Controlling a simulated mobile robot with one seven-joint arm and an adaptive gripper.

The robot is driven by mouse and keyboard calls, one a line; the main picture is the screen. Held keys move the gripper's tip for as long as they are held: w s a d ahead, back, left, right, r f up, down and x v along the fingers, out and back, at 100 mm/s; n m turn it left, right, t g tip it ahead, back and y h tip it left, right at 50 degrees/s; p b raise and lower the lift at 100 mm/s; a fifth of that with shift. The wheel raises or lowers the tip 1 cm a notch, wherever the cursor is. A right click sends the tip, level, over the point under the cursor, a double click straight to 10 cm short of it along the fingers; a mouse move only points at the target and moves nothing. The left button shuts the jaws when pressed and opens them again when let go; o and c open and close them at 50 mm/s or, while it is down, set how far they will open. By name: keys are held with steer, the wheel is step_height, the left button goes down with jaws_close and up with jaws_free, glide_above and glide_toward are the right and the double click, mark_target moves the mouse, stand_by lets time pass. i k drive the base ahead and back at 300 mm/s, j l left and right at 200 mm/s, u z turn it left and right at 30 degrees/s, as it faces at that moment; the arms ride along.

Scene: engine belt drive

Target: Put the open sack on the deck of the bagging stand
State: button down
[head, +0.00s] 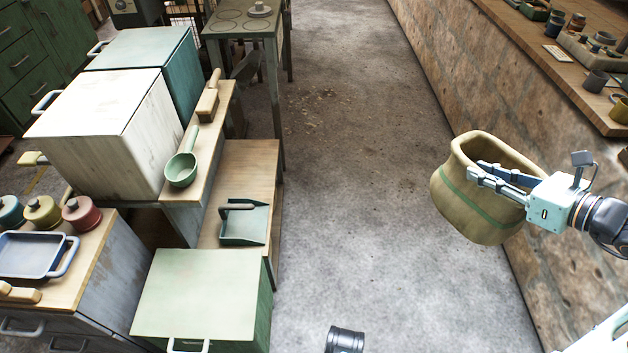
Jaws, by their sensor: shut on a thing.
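The open sack (478,216) is tan with a green band, and its mouth faces up. It hangs in the air at the right, over the floor beside the stone-faced counter. My gripper (476,170) comes in from the right and is shut on the sack's near rim. The sack's inside is only partly visible. A stand at the left has a low bare wooden deck (246,167) below a narrow wooden ledge (214,122); it looks like the bagging stand, but I cannot be certain. The sack is well apart from it.
A green dustpan-like scoop (245,222) lies on the deck's near part. A green ladle (181,168) and a brush (208,98) lie on the ledge. A green box (205,295) stands in front. The concrete floor (350,170) between stand and counter is clear.

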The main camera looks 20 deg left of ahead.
mark_target(262, 162)
steer(key=i+u, duration=0.5)
steer(key=u, duration=0.15)
steer(key=i+j+u, duration=0.15)
steer(key=i+u, duration=0.2)
steer(key=i, duration=0.35)
